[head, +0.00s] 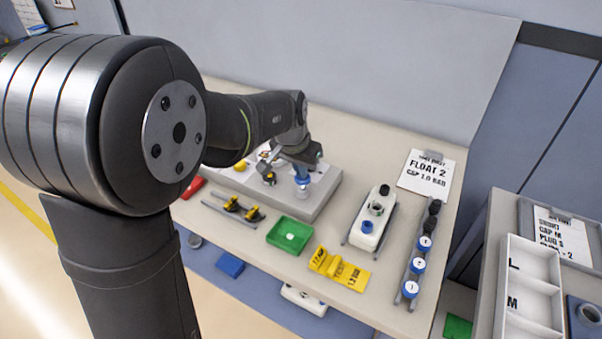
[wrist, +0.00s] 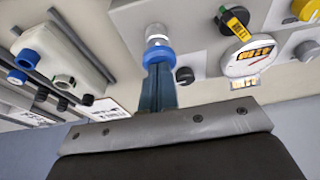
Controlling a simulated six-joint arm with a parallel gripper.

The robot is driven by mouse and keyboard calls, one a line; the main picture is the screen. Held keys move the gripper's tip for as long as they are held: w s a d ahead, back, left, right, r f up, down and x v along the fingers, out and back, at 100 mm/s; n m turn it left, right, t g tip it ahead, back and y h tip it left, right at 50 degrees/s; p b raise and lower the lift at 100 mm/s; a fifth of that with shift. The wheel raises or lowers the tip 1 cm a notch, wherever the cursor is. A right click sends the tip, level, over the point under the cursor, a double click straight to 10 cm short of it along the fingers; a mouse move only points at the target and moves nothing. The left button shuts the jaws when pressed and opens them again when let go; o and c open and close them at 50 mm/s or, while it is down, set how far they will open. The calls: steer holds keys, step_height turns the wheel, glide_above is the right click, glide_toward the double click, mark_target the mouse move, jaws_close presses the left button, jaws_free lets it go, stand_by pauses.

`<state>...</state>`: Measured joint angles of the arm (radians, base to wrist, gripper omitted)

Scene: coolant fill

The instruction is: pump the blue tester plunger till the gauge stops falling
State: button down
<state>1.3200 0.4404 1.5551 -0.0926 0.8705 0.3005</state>
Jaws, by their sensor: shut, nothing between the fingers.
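The tester plunger has a blue cap (wrist: 158,54) on a pale cylinder and stands on the grey block (wrist: 196,50). In the head view the blue plunger (head: 302,181) shows just below my gripper (head: 301,166). In the wrist view my gripper (wrist: 158,72) is shut, with its fingertips at the blue cap; I cannot tell whether they press on it. Nothing is between the fingers. A round white gauge (wrist: 250,58) sits beside the plunger. Its needle is too small to read, and my arm largely hides it in the head view.
A black knob (wrist: 184,75) and yellow-labelled cap (wrist: 236,22) are near the plunger. A green tray (head: 290,235), yellow tags (head: 338,268), a white reservoir (head: 372,220) and a rack of caps (head: 416,262) stand on the bench. Bare bench top lies between them.

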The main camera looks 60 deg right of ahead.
steer(key=v, duration=1.2)
steer(key=shift+d, duration=0.3)
steer(key=shift+r, duration=0.1)
stand_by(0.9)
step_height(320, 180, up, 3)
steer(key=shift+w+d+f, duration=0.1)
steer(key=shift+f, duration=0.1)
steer(key=x, duration=1.3)
steer(key=shift+a, duration=0.4)
steer(key=shift+f, duration=0.55)
